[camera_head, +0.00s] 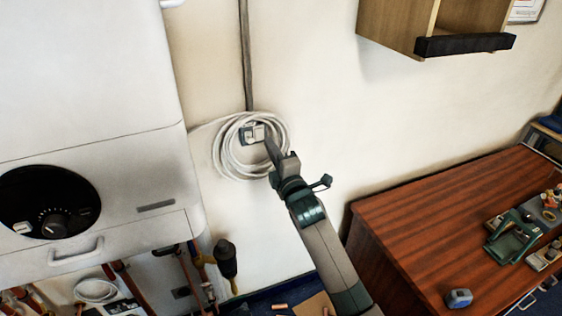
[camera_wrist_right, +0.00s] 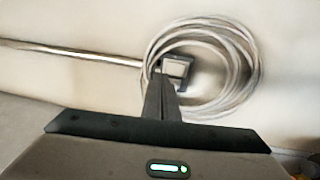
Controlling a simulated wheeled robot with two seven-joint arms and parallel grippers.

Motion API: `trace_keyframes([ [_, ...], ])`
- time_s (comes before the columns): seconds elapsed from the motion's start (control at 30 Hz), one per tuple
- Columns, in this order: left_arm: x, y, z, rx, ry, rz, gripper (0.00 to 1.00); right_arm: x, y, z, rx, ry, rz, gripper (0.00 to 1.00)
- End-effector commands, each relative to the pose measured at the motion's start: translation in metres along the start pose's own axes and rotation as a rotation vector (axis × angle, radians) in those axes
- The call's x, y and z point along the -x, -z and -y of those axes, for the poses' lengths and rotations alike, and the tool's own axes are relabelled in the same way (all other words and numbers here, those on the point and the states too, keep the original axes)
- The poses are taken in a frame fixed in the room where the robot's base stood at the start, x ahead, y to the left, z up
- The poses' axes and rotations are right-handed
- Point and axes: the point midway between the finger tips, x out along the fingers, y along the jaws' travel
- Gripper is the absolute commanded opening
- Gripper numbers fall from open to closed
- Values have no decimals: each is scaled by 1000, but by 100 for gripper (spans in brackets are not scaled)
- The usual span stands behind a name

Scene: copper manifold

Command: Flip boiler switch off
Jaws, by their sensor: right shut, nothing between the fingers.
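The boiler switch (camera_head: 248,134) is a small plate on the wall, inside a loop of coiled white cable. In the right wrist view the switch (camera_wrist_right: 177,68) shows just past my fingertips, partly hidden by them. My right gripper (camera_head: 269,143) is shut and empty, its tips at the right part of the switch plate in the head view. I cannot tell whether the tips touch it, nor which way the switch is set. The white boiler (camera_head: 90,90) hangs on the wall at the left. My left gripper is not in view.
The coiled cable (camera_head: 222,160) surrounds the switch, and a grey conduit (camera_head: 246,60) runs up from it. A wooden cabinet (camera_head: 400,28) hangs at upper right. A brown wooden worktop (camera_head: 430,225) with tools stands at lower right. Copper pipes (camera_head: 125,280) run below the boiler.

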Motion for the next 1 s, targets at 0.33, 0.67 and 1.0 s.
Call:
trace_keyframes([
  [0.33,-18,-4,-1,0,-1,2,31,45,0,-9,2,-2,-1,0],
  [0.67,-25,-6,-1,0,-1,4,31,71,0,-17,0,0,0,0],
  [1.0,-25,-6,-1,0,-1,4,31,73,0,-18,0,0,0,0],
])
